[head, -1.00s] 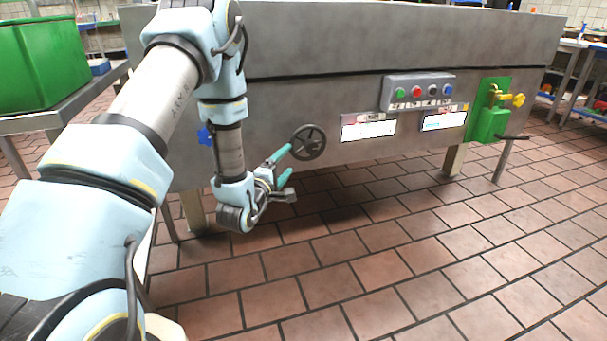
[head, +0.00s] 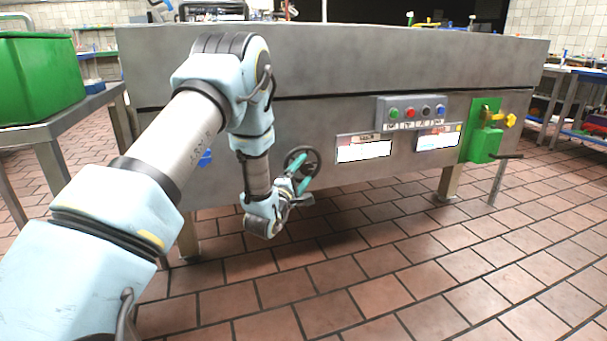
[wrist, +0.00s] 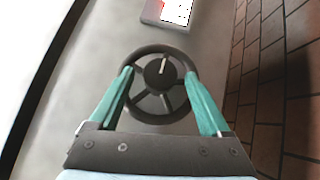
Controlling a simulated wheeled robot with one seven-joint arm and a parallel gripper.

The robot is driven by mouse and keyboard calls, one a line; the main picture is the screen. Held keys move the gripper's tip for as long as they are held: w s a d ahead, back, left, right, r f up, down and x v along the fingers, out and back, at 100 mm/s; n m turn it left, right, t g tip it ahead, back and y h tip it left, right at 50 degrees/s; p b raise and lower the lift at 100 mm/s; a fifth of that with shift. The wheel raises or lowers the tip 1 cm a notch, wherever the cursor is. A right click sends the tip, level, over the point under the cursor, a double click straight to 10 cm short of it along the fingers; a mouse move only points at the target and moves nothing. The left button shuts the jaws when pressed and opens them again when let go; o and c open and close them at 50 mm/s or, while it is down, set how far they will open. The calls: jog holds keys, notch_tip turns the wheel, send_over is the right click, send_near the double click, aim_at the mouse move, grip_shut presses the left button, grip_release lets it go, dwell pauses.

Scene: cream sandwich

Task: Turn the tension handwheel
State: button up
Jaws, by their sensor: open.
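The tension handwheel (head: 301,153) is a dark spoked wheel on the front face of the grey metal machine (head: 350,110). In the wrist view the handwheel (wrist: 159,112) is seen nearly face-on, with a pale mark on its hub. My gripper (head: 301,177) has teal fingers and is in front of the wheel, covering part of it in the head view. In the wrist view my gripper (wrist: 160,82) is open, with one finger at the left side of the rim and the other at the right. I cannot tell whether the fingers touch the rim.
A button panel (head: 411,112) and two white labels are right of the wheel. A green bracket with a yellow knob (head: 510,121) is at the far right. A green bin (head: 40,72) stands on a side table at left. The tiled floor (head: 400,260) in front is clear.

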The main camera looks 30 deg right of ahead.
jog(key=shift+w+d, duration=0.1)
jog(key=shift+d, duration=0.05)
jog(key=shift+c, duration=0.2)
grip_shut()
dwell(0.4)
